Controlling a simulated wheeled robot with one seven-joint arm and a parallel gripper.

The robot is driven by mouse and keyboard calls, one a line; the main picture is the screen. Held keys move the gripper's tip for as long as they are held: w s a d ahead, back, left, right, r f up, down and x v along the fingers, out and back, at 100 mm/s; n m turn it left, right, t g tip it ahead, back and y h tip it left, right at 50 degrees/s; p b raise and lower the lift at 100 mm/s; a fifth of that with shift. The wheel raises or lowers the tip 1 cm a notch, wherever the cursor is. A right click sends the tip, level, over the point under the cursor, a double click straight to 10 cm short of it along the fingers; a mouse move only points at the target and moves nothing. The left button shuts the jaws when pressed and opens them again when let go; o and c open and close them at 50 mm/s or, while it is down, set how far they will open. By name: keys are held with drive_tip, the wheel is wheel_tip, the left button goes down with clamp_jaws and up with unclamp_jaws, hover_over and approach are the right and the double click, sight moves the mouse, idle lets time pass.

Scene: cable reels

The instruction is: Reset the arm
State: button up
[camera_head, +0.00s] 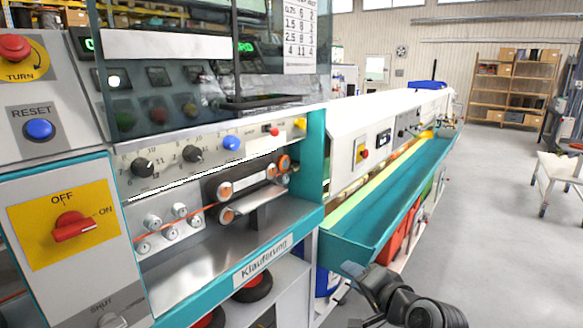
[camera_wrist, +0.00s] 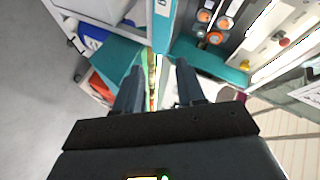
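My arm (camera_head: 400,298) shows at the bottom right of the head view, dark, reaching in front of the machine. Its end, at the teal trough's near end, is small there. In the wrist view my gripper (camera_wrist: 158,82) has two dark fingers standing apart with a clear gap between them, so it is open and empty. Through the gap I see a strip of the machine, the trough and floor beyond, with no object between the fingers. The fingers do not visibly touch anything.
A control panel with a red switch (camera_head: 73,226) and a blue reset button (camera_head: 39,130) stands at the left. The teal trough (camera_head: 375,232) runs away along the machine. Open grey floor (camera_head: 490,200) lies to the right, with shelves (camera_head: 512,88) and a white table (camera_head: 560,168).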

drive_tip(key=s+d+f+n+h, duration=0.1)
drive_tip(key=s+d+f, duration=0.1)
drive_tip(key=s+f, duration=0.35)
drive_tip(key=s+d+f+h, duration=0.2)
drive_tip(key=s+d+f, duration=0.1)
drive_tip(key=s, duration=0.6)
drive_tip(key=s+d+f+n+t+h, duration=0.1)
drive_tip(key=s+d+n+h, duration=0.15)
drive_tip(key=s, duration=1.75)
drive_tip(key=s+r+n, duration=0.2)
drive_tip(key=s+r, duration=0.4)
drive_tip(key=s, duration=0.3)
drive_tip(key=s+r+n+t, duration=0.1)
drive_tip(key=s+r+n, duration=0.2)
drive_tip(key=s+r, duration=0.4)
drive_tip(key=s, duration=0.3)
